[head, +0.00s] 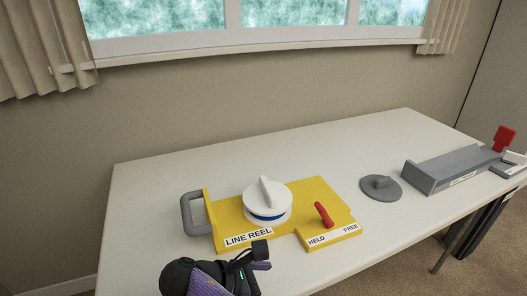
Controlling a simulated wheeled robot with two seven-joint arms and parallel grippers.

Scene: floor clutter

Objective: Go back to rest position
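My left gripper (259,257), black with purple parts, shows at the bottom of the head view, left of centre. It is in front of the yellow line reel board (285,234), near the table's front edge. Its fingertips point right, and the view is too small to tell whether they are open or shut. No object shows clearly between them. My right gripper is not in view.
The yellow board bears a white reel (267,203), a red lever (324,214) and a grey handle (191,214). A grey knobbed disc (380,187) and a grey tray (452,170) with a red tab (504,138) lie rightward on the white table (150,185). The table's back left is clear.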

